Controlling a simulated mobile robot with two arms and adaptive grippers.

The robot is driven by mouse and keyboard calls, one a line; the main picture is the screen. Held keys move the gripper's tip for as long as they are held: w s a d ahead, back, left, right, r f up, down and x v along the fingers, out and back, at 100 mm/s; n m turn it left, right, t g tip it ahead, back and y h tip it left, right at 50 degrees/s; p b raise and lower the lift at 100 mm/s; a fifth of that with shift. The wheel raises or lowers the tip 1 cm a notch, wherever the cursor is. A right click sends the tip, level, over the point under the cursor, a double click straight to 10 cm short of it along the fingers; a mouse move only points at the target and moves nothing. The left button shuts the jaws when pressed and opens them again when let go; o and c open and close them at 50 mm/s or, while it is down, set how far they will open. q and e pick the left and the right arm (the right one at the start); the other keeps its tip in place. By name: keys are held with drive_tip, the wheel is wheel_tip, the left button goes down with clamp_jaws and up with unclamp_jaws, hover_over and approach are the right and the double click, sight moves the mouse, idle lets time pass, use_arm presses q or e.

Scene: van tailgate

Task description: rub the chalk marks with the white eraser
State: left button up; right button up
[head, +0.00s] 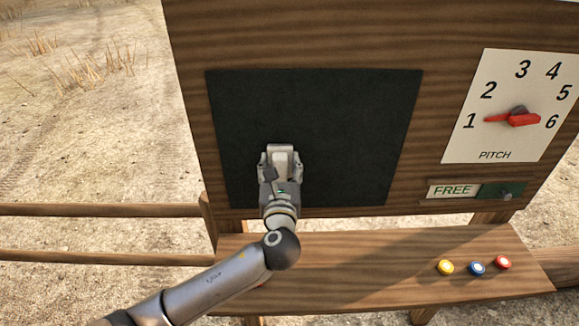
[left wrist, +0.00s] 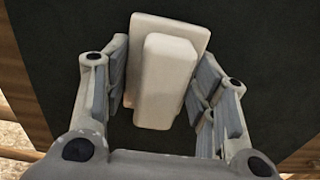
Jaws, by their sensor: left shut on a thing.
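The dark chalkboard (head: 320,110) is set in an upright wooden panel. No chalk marks show on its visible surface; the part behind my left arm is hidden. My left gripper (head: 281,160) is in front of the board's lower left part. In the left wrist view, it is shut on the white eraser (left wrist: 167,75), a flat block with a raised grip between the fingers. The eraser's flat side faces the dark board (left wrist: 255,60). I cannot tell whether it touches the board. My right gripper is not in view.
A wooden shelf (head: 390,265) juts out below the panel. Yellow (head: 445,267), blue (head: 477,268) and red (head: 502,262) round pieces lie at its right. A PITCH dial (head: 515,110) and a FREE sign (head: 453,191) are right of the board. Rails (head: 100,210) run left.

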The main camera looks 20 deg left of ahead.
use_arm(q)
drive_tip(key=shift+s+a, duration=0.1)
drive_tip(key=shift+a, duration=0.4)
drive_tip(key=shift+d, duration=0.1)
drive_tip(key=shift+s+d+f, duration=0.1)
drive_tip(key=shift+s+d, duration=0.05)
drive_tip(key=shift+s, duration=0.5)
drive_tip(key=shift+v, duration=2.25)
drive_tip(key=v, duration=0.3)
